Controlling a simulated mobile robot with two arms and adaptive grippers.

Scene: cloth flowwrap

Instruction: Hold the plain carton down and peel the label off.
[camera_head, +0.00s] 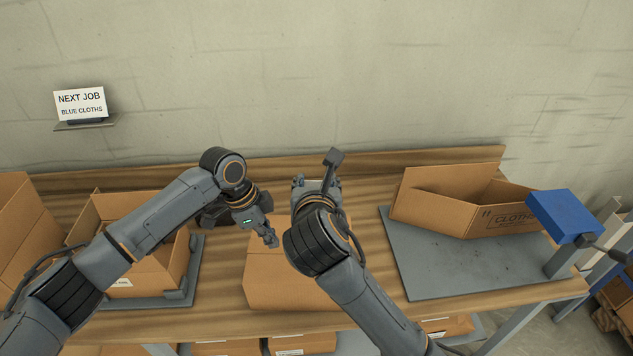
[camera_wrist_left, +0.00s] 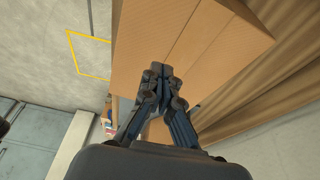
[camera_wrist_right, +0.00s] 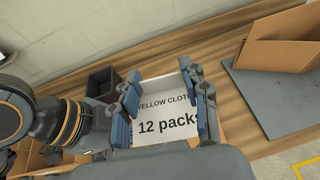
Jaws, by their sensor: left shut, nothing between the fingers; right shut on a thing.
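The plain brown carton (camera_head: 265,283) stands near the front of the bench at the middle, partly hidden by my right arm. My left gripper (camera_head: 272,243) is shut and empty, its tips at the carton's top. In the left wrist view the shut fingers (camera_wrist_left: 160,72) lie against or just over the carton (camera_wrist_left: 195,40); contact is unclear. My right gripper (camera_head: 318,187) is beyond the carton, towards the wall, shut on the white label. In the right wrist view the label (camera_wrist_right: 165,120), reading "YELLOW CLOTHS 12 packs", shows between the spread fingers (camera_wrist_right: 165,103).
An open carton (camera_head: 440,205) lies on a grey plate (camera_head: 440,270) at the right, beside a blue pad (camera_head: 563,215). Another open carton (camera_head: 115,215) stands at the left. A sign (camera_head: 80,104) reads "NEXT JOB BLUE CLOTHS". A dark open box (camera_wrist_right: 103,83) stands behind the label.

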